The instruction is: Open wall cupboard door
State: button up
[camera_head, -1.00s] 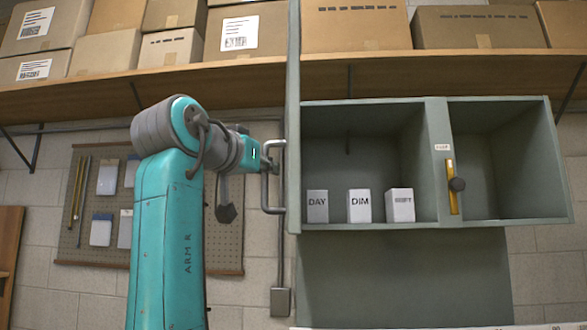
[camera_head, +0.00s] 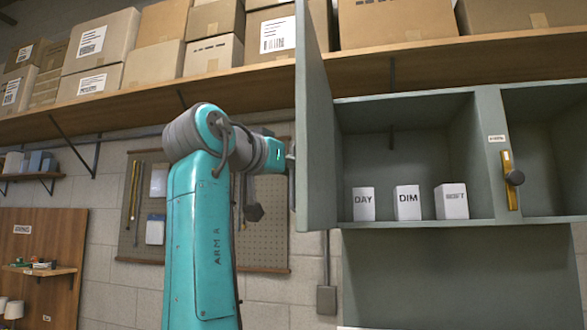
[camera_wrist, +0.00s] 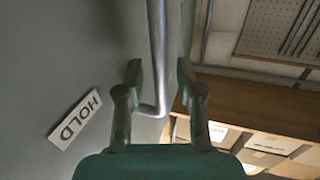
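The wall cupboard's grey-green door (camera_head: 314,130) stands swung out from the cupboard's left side (camera_head: 338,160), and its inner face shows in the head view. The cupboard interior is open to view. In the wrist view, the door's outer face (camera_wrist: 60,60) carries a HOLD label (camera_wrist: 75,119) and a metal bar handle (camera_wrist: 157,55). My gripper (camera_wrist: 160,75) has its fingers on either side of the handle, with gaps visible. In the head view my gripper (camera_head: 289,160) is beside the door's left side, its fingertips and the handle mostly hidden.
White DAY (camera_head: 364,204), DIM (camera_head: 407,203) and SOFT (camera_head: 452,202) boxes stand inside the cupboard. A brass catch with a dark knob (camera_head: 511,180) is on the divider. A shelf (camera_head: 440,72) with several cartons runs above. A pegboard (camera_head: 265,225) hangs behind my arm.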

jog(key=v, duration=1.2)
dwell(0.3)
jog(key=shift+w+f, duration=0.1)
